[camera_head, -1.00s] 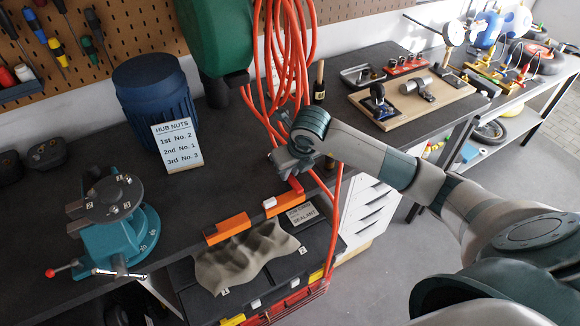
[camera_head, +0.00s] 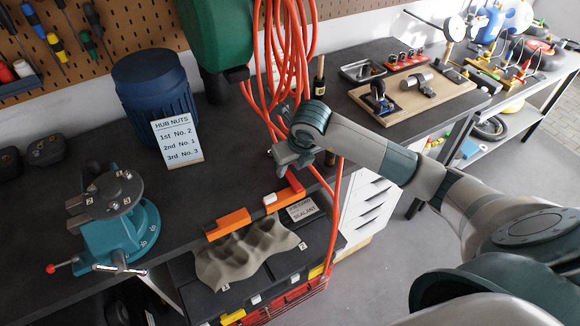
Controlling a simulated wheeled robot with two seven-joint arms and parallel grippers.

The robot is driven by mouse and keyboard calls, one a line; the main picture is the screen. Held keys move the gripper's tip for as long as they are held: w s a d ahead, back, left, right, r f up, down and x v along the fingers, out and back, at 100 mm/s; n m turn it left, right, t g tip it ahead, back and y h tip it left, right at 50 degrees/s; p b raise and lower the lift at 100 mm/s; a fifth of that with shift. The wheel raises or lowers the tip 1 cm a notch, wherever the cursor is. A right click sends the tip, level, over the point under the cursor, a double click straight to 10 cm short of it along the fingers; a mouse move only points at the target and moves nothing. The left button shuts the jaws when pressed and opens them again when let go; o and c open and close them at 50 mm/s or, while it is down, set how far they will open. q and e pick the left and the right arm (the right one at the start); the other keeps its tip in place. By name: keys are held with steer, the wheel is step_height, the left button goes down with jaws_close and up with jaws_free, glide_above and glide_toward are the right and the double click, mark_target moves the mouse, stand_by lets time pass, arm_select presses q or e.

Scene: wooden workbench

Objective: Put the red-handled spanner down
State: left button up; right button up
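A short red piece (camera_head: 295,181), which looks like the spanner's red handle, shows just below my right gripper (camera_head: 284,163). It is near the front edge of the bench, just behind an orange block with a white piece on it. The rest of the spanner is hidden or too small to make out. My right gripper is low over the bench edge, beside the hanging orange hose. Its fingertips are small and partly hidden, so I cannot tell whether they hold the handle. My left gripper is not in view.
Orange hose loops (camera_head: 290,60) hang behind my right gripper. A teal vise (camera_head: 115,230) and a hub nuts card (camera_head: 177,142) stand left. The dark bench between is clear.

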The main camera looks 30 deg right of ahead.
steer(key=b+v, duration=0.3)
steer(key=v, duration=0.8)
steer(key=shift+s+r, duration=0.15)
steer(key=shift+r, duration=0.1)
